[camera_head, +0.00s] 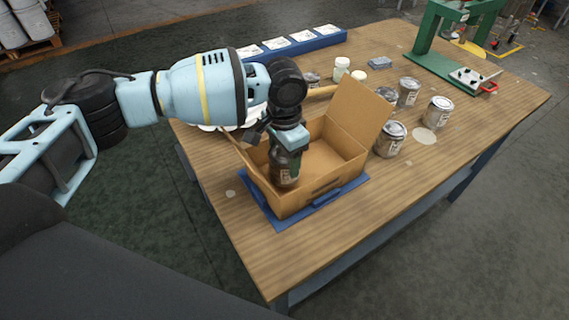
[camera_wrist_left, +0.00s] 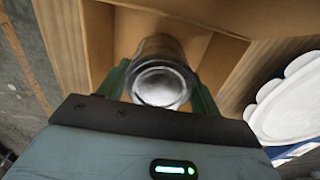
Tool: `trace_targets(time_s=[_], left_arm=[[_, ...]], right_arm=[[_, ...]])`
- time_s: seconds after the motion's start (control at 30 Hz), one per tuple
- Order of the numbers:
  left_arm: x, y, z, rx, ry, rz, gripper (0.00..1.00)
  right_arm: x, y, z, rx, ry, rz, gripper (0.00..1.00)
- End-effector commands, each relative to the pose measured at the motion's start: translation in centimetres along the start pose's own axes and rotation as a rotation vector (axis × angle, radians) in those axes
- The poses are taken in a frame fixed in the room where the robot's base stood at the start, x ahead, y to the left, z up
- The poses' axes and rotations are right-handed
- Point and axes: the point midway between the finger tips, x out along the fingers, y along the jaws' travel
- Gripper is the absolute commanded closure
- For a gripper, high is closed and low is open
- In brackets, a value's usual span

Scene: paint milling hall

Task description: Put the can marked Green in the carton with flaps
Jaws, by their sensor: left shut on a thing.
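The open cardboard carton with flaps (camera_head: 330,186) stands on a blue mat (camera_head: 272,216) at the table's near left side. One flap stands up at its right. My left gripper (camera_head: 287,150) points down over the carton's left part and is shut on a metal can (camera_head: 284,172). The can's lower part is within the carton's outline; whether it touches the bottom I cannot tell. In the left wrist view the can's round silver lid (camera_wrist_left: 159,84) sits between the green fingers, with carton walls around it. The marking on the held can is too small to read. My right gripper is out of view.
Several other cans stand right of the carton, including a near one (camera_head: 390,139) and a right one (camera_head: 438,112). White bottles (camera_head: 341,68), a blue rack (camera_head: 300,42) and a green stand (camera_head: 430,38) are farther back. The table's front right is bare.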

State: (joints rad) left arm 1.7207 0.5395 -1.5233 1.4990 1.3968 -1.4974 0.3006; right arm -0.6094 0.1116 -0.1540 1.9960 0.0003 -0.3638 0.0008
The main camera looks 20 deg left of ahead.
Motion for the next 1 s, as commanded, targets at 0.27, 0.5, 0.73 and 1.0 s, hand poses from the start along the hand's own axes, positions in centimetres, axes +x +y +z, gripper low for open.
trace_targets(time_s=[0.27, 0.5, 0.73, 1.0], left_arm=[[3.2, 0.0, 0.0, 0.000, -0.001, 0.000, 0.68], [3.2, 0.0, 0.0, 0.000, 0.000, 0.000, 0.68], [3.5, 0.0, 0.0, 0.000, -0.001, 0.000, 0.23], [3.5, 0.0, 0.0, 0.000, -0.001, 0.000, 0.14]], right_arm=[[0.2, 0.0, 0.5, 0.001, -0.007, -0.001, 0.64], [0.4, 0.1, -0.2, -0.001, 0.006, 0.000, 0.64], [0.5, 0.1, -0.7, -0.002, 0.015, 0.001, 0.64], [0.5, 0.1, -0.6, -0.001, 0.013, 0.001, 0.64]])
